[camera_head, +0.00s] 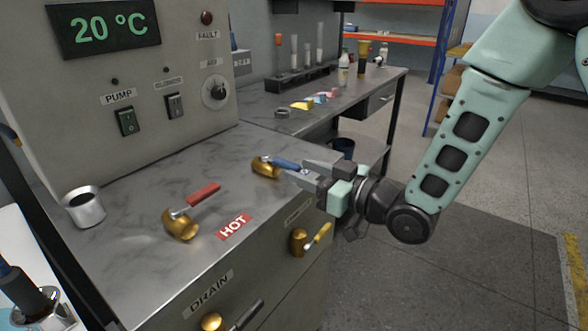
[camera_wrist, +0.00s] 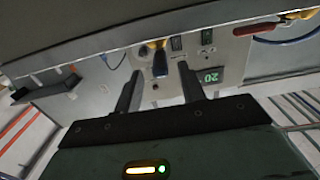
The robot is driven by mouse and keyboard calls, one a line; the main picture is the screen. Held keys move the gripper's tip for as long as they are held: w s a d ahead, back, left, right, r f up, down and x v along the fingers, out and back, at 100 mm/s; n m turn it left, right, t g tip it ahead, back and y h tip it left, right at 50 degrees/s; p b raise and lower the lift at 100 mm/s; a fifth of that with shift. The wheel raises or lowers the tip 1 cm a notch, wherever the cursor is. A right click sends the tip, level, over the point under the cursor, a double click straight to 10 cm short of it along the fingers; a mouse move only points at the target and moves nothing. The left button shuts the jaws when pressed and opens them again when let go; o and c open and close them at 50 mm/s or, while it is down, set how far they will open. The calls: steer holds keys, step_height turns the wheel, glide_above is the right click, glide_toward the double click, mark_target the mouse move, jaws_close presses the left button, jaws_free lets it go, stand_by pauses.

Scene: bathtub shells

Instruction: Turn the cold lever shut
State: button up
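The cold lever is the blue handle (camera_head: 285,164) on a brass valve (camera_head: 264,168) at the right edge of the steel counter. It points right from the valve, toward my gripper. My gripper (camera_head: 303,171) is at the lever's free end, its fingers reaching in from the right. In the wrist view, the blue handle (camera_wrist: 160,63) shows end-on between the two open fingertips (camera_wrist: 158,78), with a gap on both sides. No contact is visible. The fingers partly cover the lever's end in the head view.
A metal cup (camera_head: 84,207) stands further left. A yellow-handled valve (camera_head: 303,241) and a drain valve (camera_head: 212,321) are on the front panel. The control panel (camera_head: 120,100) rises behind.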

mark_target(300, 170)
steer(key=shift+x, duration=1.7)
jaws_close()
